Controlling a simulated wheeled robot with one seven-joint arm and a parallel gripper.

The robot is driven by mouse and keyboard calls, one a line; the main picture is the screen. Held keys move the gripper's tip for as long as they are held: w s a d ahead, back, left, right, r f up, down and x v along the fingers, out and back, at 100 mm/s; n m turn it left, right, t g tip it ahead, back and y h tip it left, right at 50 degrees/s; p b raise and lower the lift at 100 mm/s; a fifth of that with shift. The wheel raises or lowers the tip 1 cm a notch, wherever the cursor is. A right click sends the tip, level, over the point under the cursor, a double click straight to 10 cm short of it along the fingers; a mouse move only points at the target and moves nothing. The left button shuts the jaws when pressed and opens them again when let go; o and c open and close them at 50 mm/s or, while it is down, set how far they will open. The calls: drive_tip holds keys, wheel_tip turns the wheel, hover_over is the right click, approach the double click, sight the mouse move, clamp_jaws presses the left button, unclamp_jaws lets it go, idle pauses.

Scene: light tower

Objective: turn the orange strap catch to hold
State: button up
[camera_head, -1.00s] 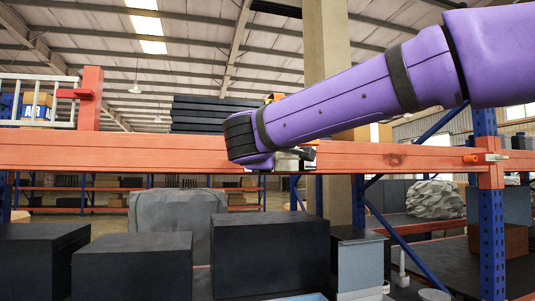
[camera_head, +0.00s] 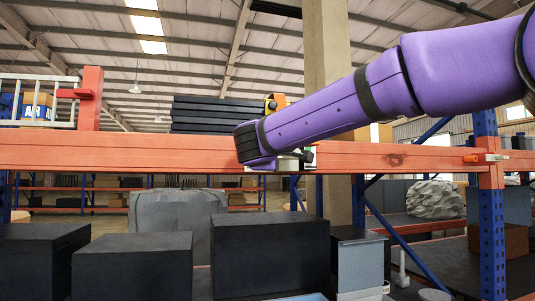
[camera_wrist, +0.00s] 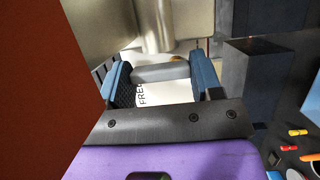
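In the head view, a small orange and black piece (camera_head: 270,103) stands on the top edge of the red beam, just behind my arm. An orange knob (camera_head: 472,158) sits at the beam's right end beside a metal latch; I cannot tell which of these is the strap catch. My gripper (camera_wrist: 160,74) shows in the wrist view with its two blue fingers wide apart. A small orange-brown spot (camera_wrist: 175,57) shows beyond the bar. Contact is unclear.
The red beam (camera_head: 120,152) runs across the head view, with a red post (camera_head: 90,98) at left. Dark boxes (camera_head: 132,268) stand below it. A blue upright (camera_head: 490,245) is at right. In the wrist view, a red-brown surface (camera_wrist: 40,90) fills the left side.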

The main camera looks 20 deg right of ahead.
drive_tip(key=shift+a+f+n+t, duration=0.1)
drive_tip(key=shift+n+t, duration=0.2)
drive_tip(key=shift+n, duration=0.4)
drive_tip(key=o, duration=0.9)
